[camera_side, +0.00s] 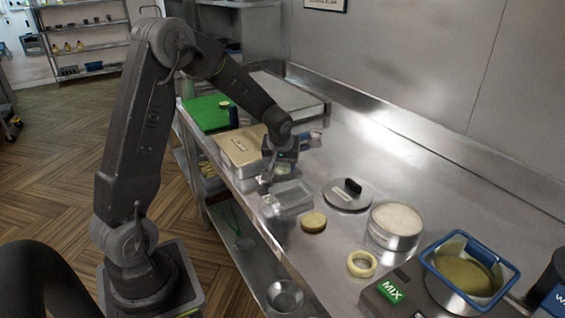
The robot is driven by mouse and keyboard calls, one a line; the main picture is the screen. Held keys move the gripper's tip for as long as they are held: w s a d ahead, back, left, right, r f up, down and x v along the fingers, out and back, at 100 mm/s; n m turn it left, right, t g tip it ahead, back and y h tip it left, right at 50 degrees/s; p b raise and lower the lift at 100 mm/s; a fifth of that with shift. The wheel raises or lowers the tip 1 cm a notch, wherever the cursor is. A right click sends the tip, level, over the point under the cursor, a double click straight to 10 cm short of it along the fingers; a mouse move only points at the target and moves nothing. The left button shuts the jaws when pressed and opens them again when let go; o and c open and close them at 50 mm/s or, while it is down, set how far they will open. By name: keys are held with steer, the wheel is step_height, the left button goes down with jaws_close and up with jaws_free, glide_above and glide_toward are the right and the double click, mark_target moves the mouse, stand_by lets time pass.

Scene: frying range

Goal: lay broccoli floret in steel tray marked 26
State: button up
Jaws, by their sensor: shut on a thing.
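My gripper (272,182) is low over the steel counter, at the left end of a small rectangular steel tray (294,196). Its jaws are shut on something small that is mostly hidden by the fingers. I cannot make out its shape or colour, and no broccoli floret shows clearly anywhere. The rectangular tray looks empty. I can read no number 26 on it, so I cannot tell whether it is the marked tray.
A blue-rimmed basket (505,292) is near. A lidded box (240,146) and green board (199,116) lie behind.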

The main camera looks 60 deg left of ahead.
steer(key=o, duration=0.8)
steer(key=shift+r, duration=3.55)
steer(key=shift+d, duration=0.1)
steer(key=s+d+r+m+t+h, duration=0.1)
steer(key=s+d+r+m, duration=0.3)
steer(key=s+d, duration=0.6)
steer(key=s+d+r+m+t+h, duration=0.1)
steer(key=s+d+r+m, duration=0.4)
steer(key=s+d, duration=0.6)
steer(key=shift+s+d+m+t+h, duration=0.15)
steer(key=shift+d+m+t+h, duration=0.25)
steer(key=shift+d+m+h, duration=0.3)
